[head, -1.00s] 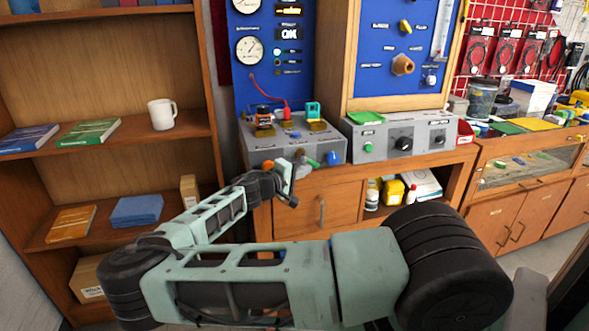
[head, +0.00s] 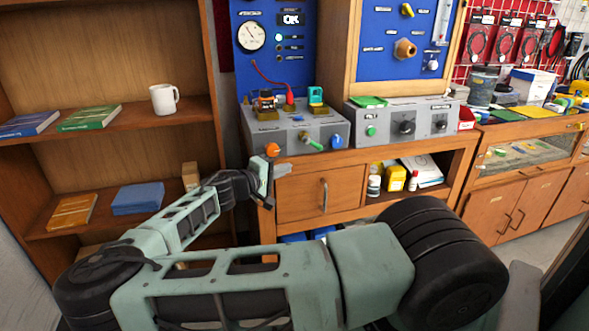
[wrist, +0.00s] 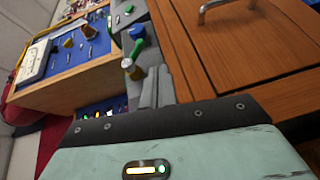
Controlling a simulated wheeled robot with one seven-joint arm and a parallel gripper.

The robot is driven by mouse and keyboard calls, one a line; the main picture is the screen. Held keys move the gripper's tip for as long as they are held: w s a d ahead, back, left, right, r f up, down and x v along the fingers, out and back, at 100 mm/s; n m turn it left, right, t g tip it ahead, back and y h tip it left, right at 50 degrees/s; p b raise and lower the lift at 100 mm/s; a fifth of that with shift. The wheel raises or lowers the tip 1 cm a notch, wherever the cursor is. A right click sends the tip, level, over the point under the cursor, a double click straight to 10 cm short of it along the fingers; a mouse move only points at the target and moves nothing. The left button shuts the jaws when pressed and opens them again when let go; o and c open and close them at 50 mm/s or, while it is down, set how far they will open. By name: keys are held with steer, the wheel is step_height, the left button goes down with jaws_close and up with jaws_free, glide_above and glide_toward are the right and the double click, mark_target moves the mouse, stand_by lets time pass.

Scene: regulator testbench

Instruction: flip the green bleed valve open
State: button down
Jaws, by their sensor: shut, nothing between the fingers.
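The grey regulator box (head: 290,138) stands on the wooden bench. On its front face a green bleed valve lever (head: 313,144) slants down to the right, between an orange knob (head: 272,149) and a blue knob (head: 336,140). In the wrist view the green lever (wrist: 134,50) shows beyond the fingers, beside a brass-coloured stem. My gripper (head: 268,172) is shut and empty, below and left of the lever, just in front of the bench, apart from the lever. In the wrist view its grey fingers (wrist: 151,88) point toward the box.
A second grey box (head: 405,122) with a green button and black knob stands to the right. A wooden drawer with a metal handle (head: 324,196) lies below the box. A bookshelf with a white mug (head: 164,99) stands at left.

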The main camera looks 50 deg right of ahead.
steer(key=shift+w+a+r, duration=0.1)
steer(key=shift+a+r, duration=0.05)
steer(key=shift+a, duration=0.55)
steer(key=shift+a+r, duration=0.1)
steer(key=shift+a, duration=0.55)
steer(key=s+a+f+g+y+p, duration=0.1)
steer(key=s+a+f+g+y, duration=0.2)
steer(key=s+a+f+y, duration=0.45)
steer(key=s+a+f+n+y+p, duration=0.1)
steer(key=s+a+y+p, duration=0.1)
steer(key=s+a+y, duration=0.5)
steer(key=s+a+r+n+t+y+p, duration=0.1)
steer(key=s+a+r+n, duration=0.3)
steer(key=a+r, duration=0.7)
steer(key=s+a+r+n+t+y+p, duration=0.1)
steer(key=s+a+r+n+t+y, duration=0.1)
steer(key=s+a+r, duration=0.7)
steer(key=shift+a+r+n+t, duration=0.6)
steer(key=shift+a+r+n, duration=0.3)
steer(key=shift+a+n, duration=0.25)
